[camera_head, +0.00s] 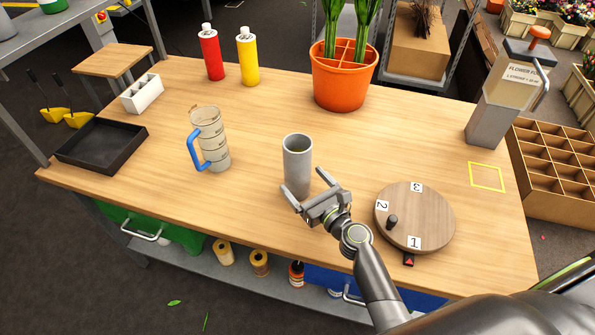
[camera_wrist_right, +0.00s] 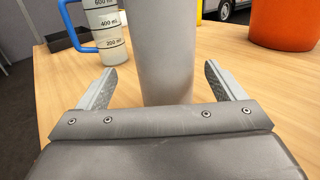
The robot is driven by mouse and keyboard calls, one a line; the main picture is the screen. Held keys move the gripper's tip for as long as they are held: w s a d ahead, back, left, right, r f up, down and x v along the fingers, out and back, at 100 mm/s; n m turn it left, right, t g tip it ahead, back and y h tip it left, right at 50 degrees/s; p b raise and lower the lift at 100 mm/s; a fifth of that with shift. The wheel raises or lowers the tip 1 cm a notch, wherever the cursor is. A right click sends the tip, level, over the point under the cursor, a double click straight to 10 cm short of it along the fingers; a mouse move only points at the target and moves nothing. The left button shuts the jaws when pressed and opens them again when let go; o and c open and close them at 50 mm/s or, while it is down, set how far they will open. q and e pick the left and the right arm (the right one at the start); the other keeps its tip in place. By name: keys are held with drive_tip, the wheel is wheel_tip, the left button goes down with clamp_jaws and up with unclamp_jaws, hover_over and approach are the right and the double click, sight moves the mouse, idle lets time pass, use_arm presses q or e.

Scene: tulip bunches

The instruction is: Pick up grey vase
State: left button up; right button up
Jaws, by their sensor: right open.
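The grey vase (camera_head: 297,163) is a plain upright cylinder, open at the top, standing on the wooden table near its front middle. My right gripper (camera_head: 308,189) is low at the vase's front side, just above the table. In the right wrist view the vase (camera_wrist_right: 162,50) rises between the two open fingers (camera_wrist_right: 165,80), with a visible gap on each side. The fingers do not appear to touch it. The vase's lower front is partly hidden by the gripper in the head view. My left gripper is not in view.
A measuring jug (camera_head: 212,140) with a blue handle stands left of the vase. A round numbered turntable (camera_head: 425,217) is close on the right. An orange pot (camera_head: 340,88) with green stems stands behind. A black tray (camera_head: 101,145) lies far left.

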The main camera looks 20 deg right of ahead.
sight(305, 178)
drive_tip(key=x, duration=0.4)
drive_tip(key=shift+w+d+r, duration=0.15)
drive_tip(key=shift+w+d, duration=0.1)
drive_tip(key=shift+w, duration=0.05)
drive_tip(key=shift+w+a, duration=0.1)
drive_tip(key=shift+w, duration=0.25)
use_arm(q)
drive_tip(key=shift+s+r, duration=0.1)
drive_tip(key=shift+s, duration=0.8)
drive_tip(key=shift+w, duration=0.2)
use_arm(e)
drive_tip(key=shift+r, duration=0.1)
drive_tip(key=c, duration=1.5)
